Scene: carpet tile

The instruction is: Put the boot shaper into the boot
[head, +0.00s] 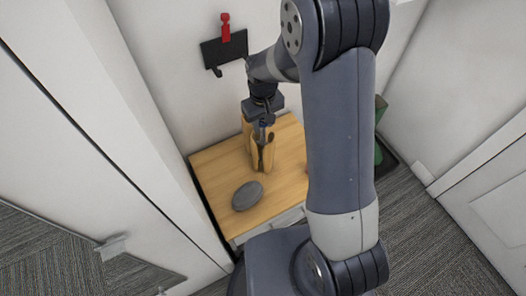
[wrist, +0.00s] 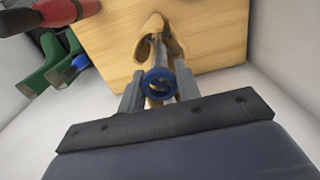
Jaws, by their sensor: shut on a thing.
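My gripper (wrist: 158,92) is shut on the boot shaper. The shaper's round blue end (wrist: 160,84) sits between the fingers in the wrist view, and a grey shaft runs away from it. Past the shaft are tan shapes (wrist: 149,26) with a dark gap. In the head view, a tan upright form (head: 262,158) stands over the wooden top, directly below my gripper (head: 263,125). I cannot tell which tan parts are shaper and which are boot, or whether the shaper is inside. Green boots (wrist: 50,66) show at the left in the wrist view, with a blue piece beside them.
The wooden top (head: 217,165) holds a grey oval thing (head: 247,195) near its front left. A black wall rack (head: 224,50) with a red item (head: 225,26) hangs above. Walls close in behind and at left. My arm hides the top's right side.

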